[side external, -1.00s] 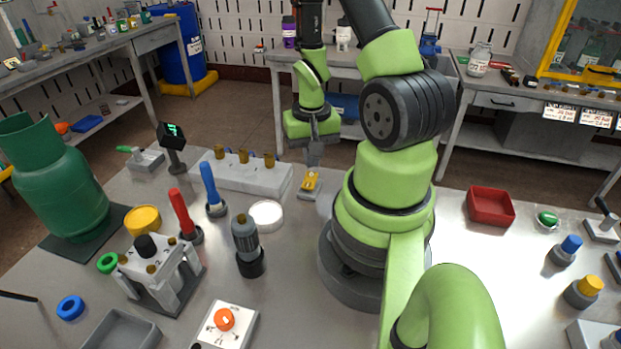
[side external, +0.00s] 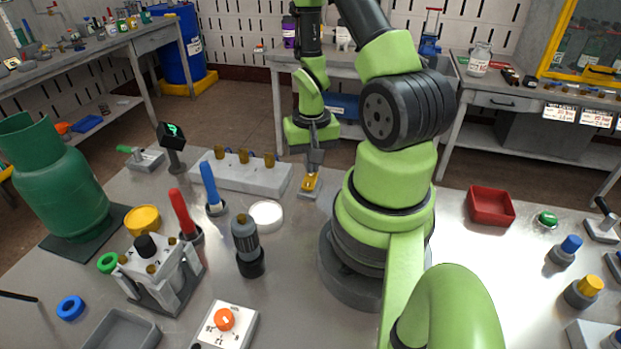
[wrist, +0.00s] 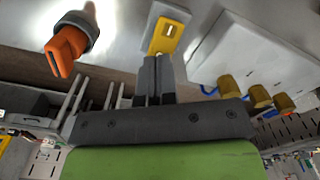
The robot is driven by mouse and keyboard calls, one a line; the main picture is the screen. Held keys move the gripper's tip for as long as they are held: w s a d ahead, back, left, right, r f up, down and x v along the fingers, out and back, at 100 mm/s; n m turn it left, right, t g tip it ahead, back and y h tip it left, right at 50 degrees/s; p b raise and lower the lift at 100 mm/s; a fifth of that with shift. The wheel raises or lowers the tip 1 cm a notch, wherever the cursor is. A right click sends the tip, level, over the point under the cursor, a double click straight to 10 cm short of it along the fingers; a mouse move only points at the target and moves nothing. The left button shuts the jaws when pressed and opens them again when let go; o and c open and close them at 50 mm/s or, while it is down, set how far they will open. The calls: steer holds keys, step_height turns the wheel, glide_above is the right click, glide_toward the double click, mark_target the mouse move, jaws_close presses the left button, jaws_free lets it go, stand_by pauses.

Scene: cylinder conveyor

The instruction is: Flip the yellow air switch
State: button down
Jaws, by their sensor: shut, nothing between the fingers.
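The yellow air switch (side external: 309,183) sits on a small pale plate near the back edge of the grey table, left of my arm's base. It shows in the wrist view (wrist: 163,38) as a yellow block with a pale slot-like mark on its white base. My gripper (side external: 314,168) points down right at the switch, with the fingertips over its far end. In the wrist view the fingers (wrist: 155,60) are together, empty, and end beside the yellow block. I cannot tell whether they touch it.
A pale block with several brass knobs (side external: 240,171) stands just left of the switch. A white round dish (side external: 266,215) and a blue-handled lever (side external: 209,185) are nearby. An orange-handled part (wrist: 68,45) shows in the wrist view. A red tray (side external: 491,206) lies farther right.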

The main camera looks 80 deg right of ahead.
steer(key=shift+f, duration=0.6)
steer(key=shift+r, duration=3.5)
steer(key=shift+r, duration=0.1)
steer(key=w+a+r+n+t+h, duration=0.1)
steer(key=w+a+r+n+t, duration=0.1)
steer(key=w+a+r, duration=0.3)
steer(key=a+r+n+t, duration=0.1)
steer(key=a+r, duration=0.1)
steer(key=r, duration=0.4)
steer(key=s+a+r+n+t+y, duration=0.3)
steer(key=s+a+r+n+t, duration=0.1)
steer(key=a+r, duration=0.6)
steer(key=shift+s+a+n, duration=0.5)
steer(key=shift+s+a, duration=0.1)
steer(key=shift+a, duration=0.15)
